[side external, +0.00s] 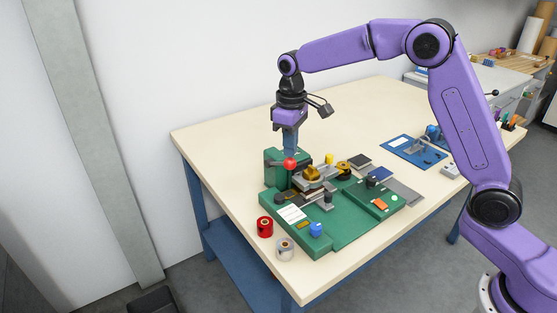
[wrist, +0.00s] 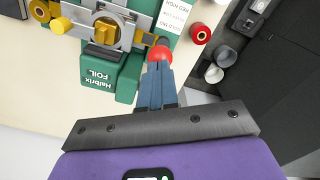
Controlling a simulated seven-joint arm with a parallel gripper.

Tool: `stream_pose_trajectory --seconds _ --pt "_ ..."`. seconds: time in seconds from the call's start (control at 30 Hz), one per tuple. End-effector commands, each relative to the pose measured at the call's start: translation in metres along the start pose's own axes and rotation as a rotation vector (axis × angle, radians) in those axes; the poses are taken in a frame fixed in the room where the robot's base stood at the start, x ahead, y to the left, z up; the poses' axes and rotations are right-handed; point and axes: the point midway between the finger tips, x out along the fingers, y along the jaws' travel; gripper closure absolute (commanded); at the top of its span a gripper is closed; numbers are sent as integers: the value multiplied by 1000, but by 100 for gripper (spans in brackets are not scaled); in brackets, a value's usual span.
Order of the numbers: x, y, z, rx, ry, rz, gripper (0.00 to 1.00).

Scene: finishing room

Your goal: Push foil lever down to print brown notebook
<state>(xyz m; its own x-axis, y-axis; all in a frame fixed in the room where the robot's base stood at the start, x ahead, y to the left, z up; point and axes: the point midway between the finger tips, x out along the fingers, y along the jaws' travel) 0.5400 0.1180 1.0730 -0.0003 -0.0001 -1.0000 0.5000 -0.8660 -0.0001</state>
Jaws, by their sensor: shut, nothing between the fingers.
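The foil press (side external: 345,226) is a green machine on the table, and its "Haibrix FOIL" housing (wrist: 97,80) shows in the wrist view. The lever's red ball knob (side external: 290,163) stands at the press's back left; it also shows in the wrist view (wrist: 160,53). My gripper (side external: 290,153) points down, shut and empty, with its fingertips (wrist: 158,66) right at the knob. They overlap the knob in the picture, and I cannot tell whether they touch it. The press head has a brass-coloured block (side external: 312,173). I cannot make out a brown notebook.
A red foil roll (side external: 265,227) and a silver roll (side external: 285,249) stand at the press's front left. A blue fixture (side external: 413,151) sits farther right. The table's back left is clear.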

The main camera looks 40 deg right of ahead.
Motion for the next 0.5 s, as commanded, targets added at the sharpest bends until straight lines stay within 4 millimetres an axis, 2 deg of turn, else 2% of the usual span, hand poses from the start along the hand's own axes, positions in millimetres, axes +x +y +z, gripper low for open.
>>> stream_pose_trajectory --seconds 0.5 --pt "14 0 0 0 0 0 100"
